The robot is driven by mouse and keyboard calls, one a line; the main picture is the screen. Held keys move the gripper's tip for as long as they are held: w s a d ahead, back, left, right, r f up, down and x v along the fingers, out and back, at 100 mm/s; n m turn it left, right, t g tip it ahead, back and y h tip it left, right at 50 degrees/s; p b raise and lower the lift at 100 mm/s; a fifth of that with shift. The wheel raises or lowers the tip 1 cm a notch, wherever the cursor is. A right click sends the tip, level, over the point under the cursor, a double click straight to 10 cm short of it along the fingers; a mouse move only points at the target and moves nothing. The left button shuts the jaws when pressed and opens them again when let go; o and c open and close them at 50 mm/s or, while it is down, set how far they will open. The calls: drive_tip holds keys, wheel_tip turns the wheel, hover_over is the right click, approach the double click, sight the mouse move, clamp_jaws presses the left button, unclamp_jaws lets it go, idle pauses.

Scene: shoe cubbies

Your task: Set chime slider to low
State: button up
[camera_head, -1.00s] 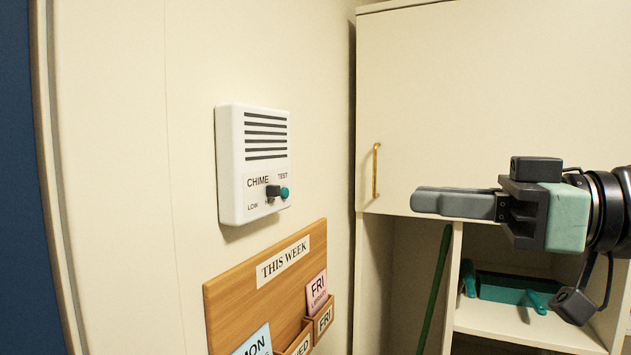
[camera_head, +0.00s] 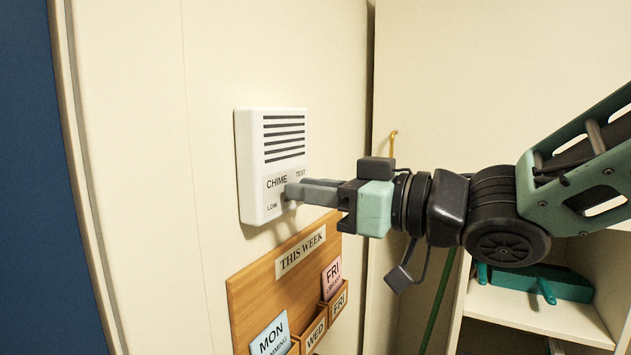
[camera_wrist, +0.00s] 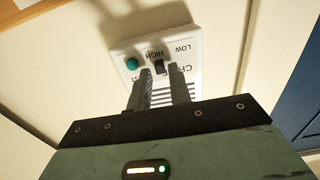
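The white chime box (camera_head: 250,165) is fixed to the wall, with dark slots above and a lettered panel below. In the wrist view the chime box (camera_wrist: 192,45) appears upside down. Its dark slider knob (camera_wrist: 160,68) is at the HIGH end, with the LOW label off to one side. A teal round button (camera_wrist: 132,63) is beside it. My gripper (camera_head: 289,191) is at the lower part of the panel, and its fingers hide the knob and button in the head view. In the wrist view my gripper (camera_wrist: 160,71) has its fingers apart, one on each side of the knob, with small gaps showing.
A wooden THIS WEEK board (camera_head: 250,292) with card pockets hangs just below the box, close under my gripper. A cream cabinet (camera_head: 450,90) with a brass handle stands to the right. The wall left of the box is clear.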

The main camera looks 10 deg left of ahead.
sight(269, 194)
drive_tip(key=shift+a, duration=0.1)
clamp_jaws()
drive_tip(key=shift+s+a+b, duration=0.35)
drive_tip(key=shift+s+b, duration=0.05)
drive_tip(key=shift+s, duration=0.5)
drive_tip(key=shift+s+a+b, duration=0.3)
drive_tip(key=shift+s+b, duration=0.05)
drive_tip(key=shift+s, duration=0.55)
unclamp_jaws()
drive_tip(key=shift+d, duration=0.1)
